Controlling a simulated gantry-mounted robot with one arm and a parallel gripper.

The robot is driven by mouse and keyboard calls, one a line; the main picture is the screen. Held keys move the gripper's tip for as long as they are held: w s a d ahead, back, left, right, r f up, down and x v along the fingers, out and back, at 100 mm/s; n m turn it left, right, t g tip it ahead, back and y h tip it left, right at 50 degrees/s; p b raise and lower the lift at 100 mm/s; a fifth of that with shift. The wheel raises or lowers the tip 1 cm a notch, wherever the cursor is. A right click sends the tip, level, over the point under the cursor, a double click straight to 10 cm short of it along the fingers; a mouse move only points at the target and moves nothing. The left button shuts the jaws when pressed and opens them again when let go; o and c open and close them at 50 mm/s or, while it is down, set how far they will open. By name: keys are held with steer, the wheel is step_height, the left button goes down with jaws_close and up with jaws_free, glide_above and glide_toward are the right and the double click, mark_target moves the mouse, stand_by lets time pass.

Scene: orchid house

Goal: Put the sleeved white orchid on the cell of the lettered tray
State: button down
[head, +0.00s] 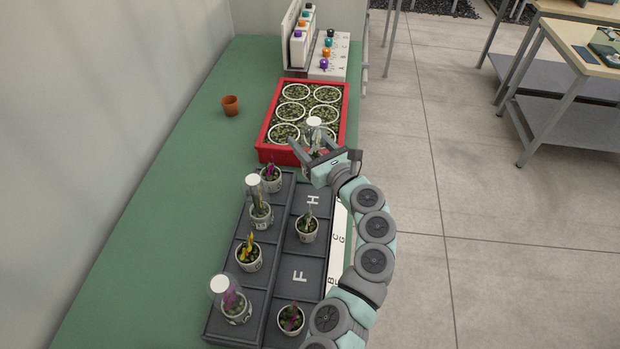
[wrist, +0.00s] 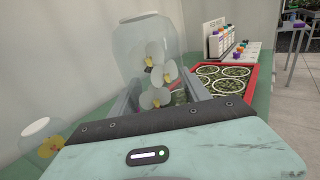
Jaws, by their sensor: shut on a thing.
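The sleeved white orchid shows in the wrist view as white blooms (wrist: 157,78) inside a clear sleeve. In the head view its sleeve top (head: 314,122) shows above my gripper (head: 318,154), which is shut on it. The gripper hides most of its pot. The gripper is over the far right end of the dark lettered tray, by the near edge of the red tray. The lettered tray (head: 299,279) has bare cells marked F and H; several other cells hold potted orchids.
A red tray (head: 269,142) with white rings stands beyond the lettered tray. Sleeved orchids (head: 258,193) (head: 232,300) stand in the left row. A small terracotta pot (head: 230,105) and a rack of coloured-knob bottles (head: 303,35) are farther back.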

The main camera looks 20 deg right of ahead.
step_height(320, 180, down, 12)
steer(key=b, duration=0.3)
steer(key=shift+b, duration=0.3)
steer(key=shift+w+f, duration=0.1)
steer(key=shift+f, duration=0.2)
steer(key=c, duration=0.5)
jaws_free()
steer(key=shift+r, duration=0.1)
steer(key=s, duration=0.4)
steer(key=s+d+p, duration=0.1)
steer(key=s, duration=0.3)
steer(key=s+d+p, duration=0.1)
steer(key=s, duration=0.3)
steer(key=shift+r, duration=0.1)
